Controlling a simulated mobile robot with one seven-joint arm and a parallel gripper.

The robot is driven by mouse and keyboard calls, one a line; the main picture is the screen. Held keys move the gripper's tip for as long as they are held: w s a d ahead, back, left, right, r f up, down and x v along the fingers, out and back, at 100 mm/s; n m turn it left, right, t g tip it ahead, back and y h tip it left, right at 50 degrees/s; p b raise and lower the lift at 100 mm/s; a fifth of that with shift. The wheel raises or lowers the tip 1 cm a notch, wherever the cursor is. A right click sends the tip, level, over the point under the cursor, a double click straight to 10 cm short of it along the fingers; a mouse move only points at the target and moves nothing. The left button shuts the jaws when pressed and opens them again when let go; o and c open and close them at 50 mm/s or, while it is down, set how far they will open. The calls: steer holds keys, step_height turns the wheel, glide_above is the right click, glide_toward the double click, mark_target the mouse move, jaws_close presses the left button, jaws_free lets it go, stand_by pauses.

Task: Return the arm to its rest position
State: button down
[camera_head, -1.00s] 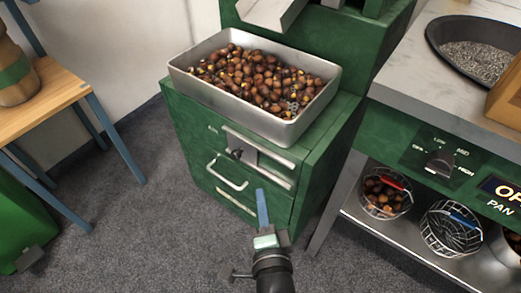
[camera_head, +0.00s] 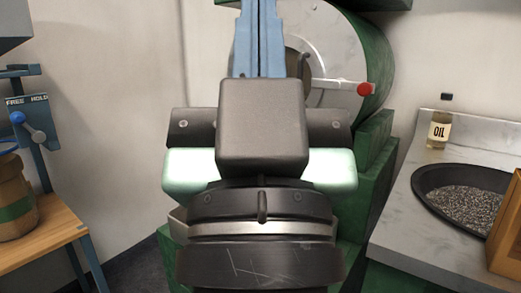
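My gripper (camera_head: 258,40) is raised upright close in front of the camera and fills the middle of the view. Its two blue fingers lie side by side with no clear gap, and nothing shows between them; their tips reach the top edge. The dark wrist and the pale green-lit band of my arm are below them. The metal tray (camera_head: 178,226) shows only as a corner of its rim behind my wrist. Its chestnuts are hidden.
A green roaster with a pale round front (camera_head: 335,50) and red-knobbed lever (camera_head: 365,90) stands behind my gripper. At left, a sack (camera_head: 14,200) stands on a wooden table (camera_head: 50,240).

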step_height(320, 180, up, 38)
steer(key=p, duration=3.7)
steer(key=shift+s, duration=0.4)
steer(key=shift+d, duration=0.1)
